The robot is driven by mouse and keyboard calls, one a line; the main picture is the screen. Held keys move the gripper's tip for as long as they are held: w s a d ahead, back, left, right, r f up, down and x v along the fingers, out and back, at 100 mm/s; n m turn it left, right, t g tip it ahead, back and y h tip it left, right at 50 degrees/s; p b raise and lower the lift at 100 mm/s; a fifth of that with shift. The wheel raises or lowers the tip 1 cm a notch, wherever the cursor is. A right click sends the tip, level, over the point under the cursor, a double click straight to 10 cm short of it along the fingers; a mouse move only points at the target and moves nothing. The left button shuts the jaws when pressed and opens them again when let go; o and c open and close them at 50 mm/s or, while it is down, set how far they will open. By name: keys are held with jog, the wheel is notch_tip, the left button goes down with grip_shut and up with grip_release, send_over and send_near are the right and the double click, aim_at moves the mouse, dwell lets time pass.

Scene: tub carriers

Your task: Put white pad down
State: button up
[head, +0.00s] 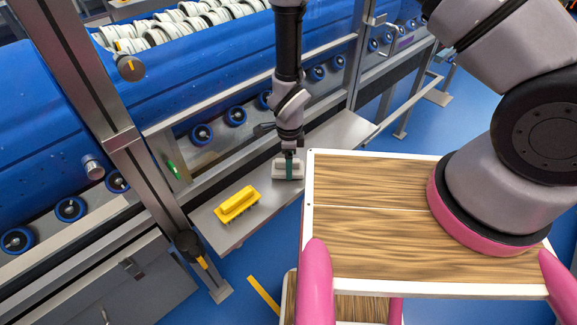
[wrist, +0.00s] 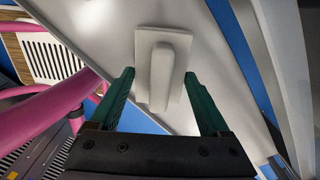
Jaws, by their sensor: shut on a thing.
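The white pad (head: 283,173), a flat plate with a raised block-like handle, is at the right part of the grey metal shelf (head: 262,198). In the wrist view the pad (wrist: 162,45) lies ahead of the fingers, its handle pointing back between them. My gripper (head: 289,160) has green fingers and points down over the pad.
A yellow brush (head: 238,206) lies on the shelf, left of the pad. A wood-topped, white-edged surface (head: 370,265) is close on the right. Bare shelf shows between brush and pad.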

jog(key=shift+a+f, duration=0.15)
jog(key=shift+f, duration=0.65)
jog(key=o, duration=1.3)
jog(key=shift+r, duration=0.1)
notch_tip(320, 180, up, 12)
jog(key=shift+f, duration=0.1)
